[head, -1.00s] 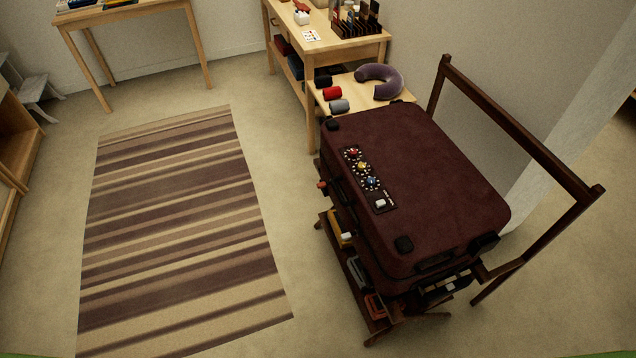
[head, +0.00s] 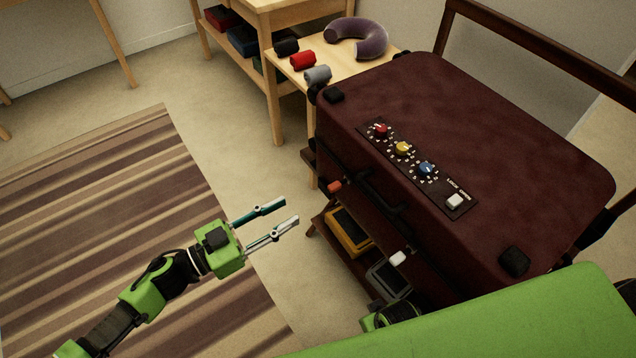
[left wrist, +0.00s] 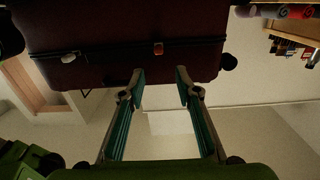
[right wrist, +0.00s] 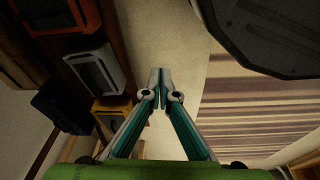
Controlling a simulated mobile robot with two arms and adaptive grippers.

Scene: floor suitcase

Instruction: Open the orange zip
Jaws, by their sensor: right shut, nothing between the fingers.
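The dark red suitcase (head: 480,110) lies flat on a wooden rack. A small orange zip pull (head: 333,187) sits on its long side, near the far corner. A white pull (head: 398,258) is farther along the same side. My left gripper (head: 290,209) is open and empty, left of the suitcase and apart from the orange pull.
Under the suitcase, the rack holds a yellow-orange case (head: 350,232) and a grey case (head: 390,278). A small table (head: 345,85) with a neck pillow (head: 356,38) stands beyond. A striped rug (head: 110,220) covers the floor at left.

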